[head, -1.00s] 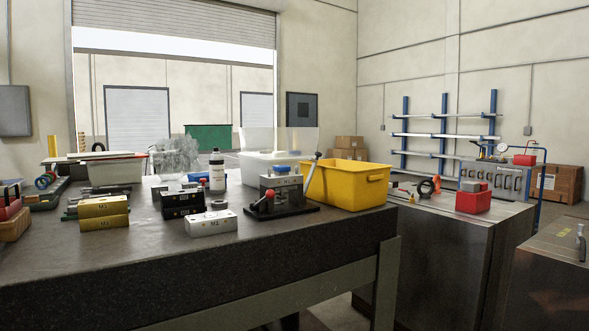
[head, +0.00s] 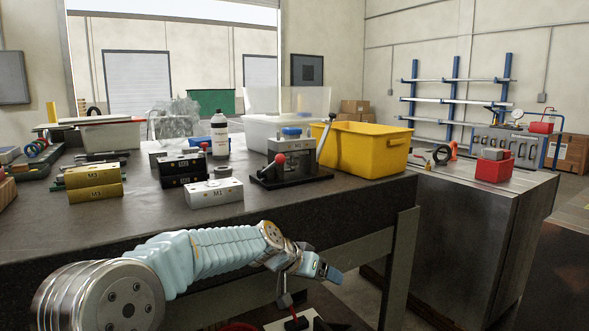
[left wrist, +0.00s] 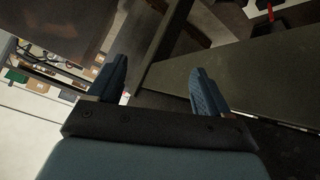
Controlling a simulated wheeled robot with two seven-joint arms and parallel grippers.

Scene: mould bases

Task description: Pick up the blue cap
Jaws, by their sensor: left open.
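A round blue cap (head: 291,132) sits on top of a grey metal block in a black-based clamp fixture (head: 290,172) on the dark bench, in the head view. My left gripper (head: 331,274) is in front of the bench's front edge, lower and nearer than the cap and apart from it. In the left wrist view my left gripper (left wrist: 158,78) is open, with its two blue fingers spread and nothing between them. The cap cannot be made out in that view. My right gripper is not in view.
The fixture has a red-knobbed lever. A yellow bin (head: 367,152) stands right of it, a clear-lidded white bin (head: 262,130) behind. A silver block (head: 214,193), black blocks (head: 184,172), yellow blocks (head: 94,184) and a white bottle (head: 220,135) stand left. The bench's front edge (head: 190,232) lies behind my arm.

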